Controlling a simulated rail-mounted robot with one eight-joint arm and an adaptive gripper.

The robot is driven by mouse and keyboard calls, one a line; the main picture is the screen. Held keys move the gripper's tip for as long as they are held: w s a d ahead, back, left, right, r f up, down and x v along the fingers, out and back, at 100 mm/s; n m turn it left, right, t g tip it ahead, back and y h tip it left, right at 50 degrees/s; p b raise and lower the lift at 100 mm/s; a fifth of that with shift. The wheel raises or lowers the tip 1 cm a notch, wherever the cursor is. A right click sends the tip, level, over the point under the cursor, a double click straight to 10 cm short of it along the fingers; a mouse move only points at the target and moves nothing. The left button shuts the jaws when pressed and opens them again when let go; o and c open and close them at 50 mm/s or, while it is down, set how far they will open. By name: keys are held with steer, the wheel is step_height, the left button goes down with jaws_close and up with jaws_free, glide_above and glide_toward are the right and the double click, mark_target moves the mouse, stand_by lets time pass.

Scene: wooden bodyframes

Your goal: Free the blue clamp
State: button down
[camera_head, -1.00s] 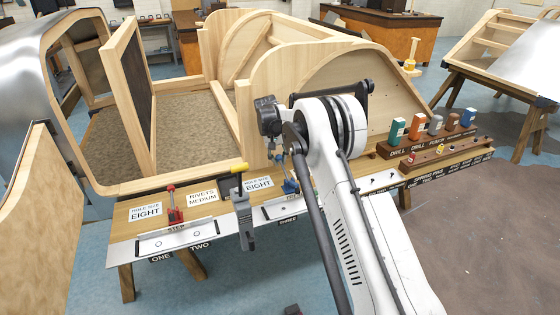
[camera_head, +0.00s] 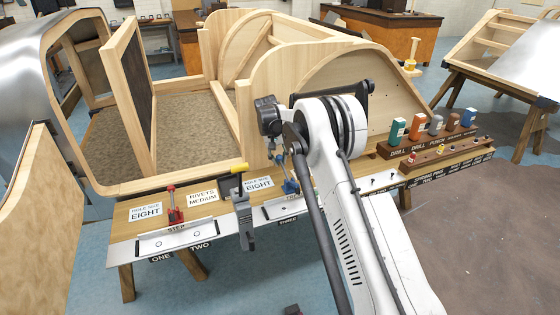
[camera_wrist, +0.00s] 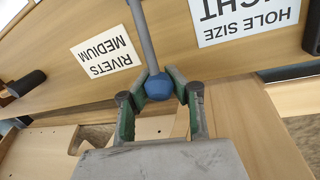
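The blue clamp (camera_head: 290,187) stands on the front edge of the wooden bench, right of a HOLE SIZE EIGHT label and partly behind my arm in the head view. In the wrist view its round blue knob (camera_wrist: 159,87) sits on a grey rod. My gripper (camera_wrist: 160,82) has one fingertip on each side of this knob, and both seem to touch it. The fingers slant inward and the knob fills the gap. The clamp's base is out of sight in the wrist view.
A red clamp (camera_head: 173,205) and a yellow-handled clamp (camera_head: 242,205) stand left of the blue one along a metal strip (camera_head: 180,240). The wooden bodyframe (camera_head: 335,95) rises behind. A rack (camera_head: 432,146) with several coloured bottles stands right. Open floor lies in front.

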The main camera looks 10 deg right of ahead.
steer(key=c, duration=1.4)
jaws_free()
steer(key=shift+s+a, duration=0.1)
steer(key=shift+a, duration=0.45)
steer(key=shift+c, duration=0.2)
steer(key=shift+d, duration=0.1)
steer(key=shift+r, duration=0.5)
step_height(320, 180, up, 11)
steer(key=a, duration=0.2)
steer(key=shift+a, duration=0.15)
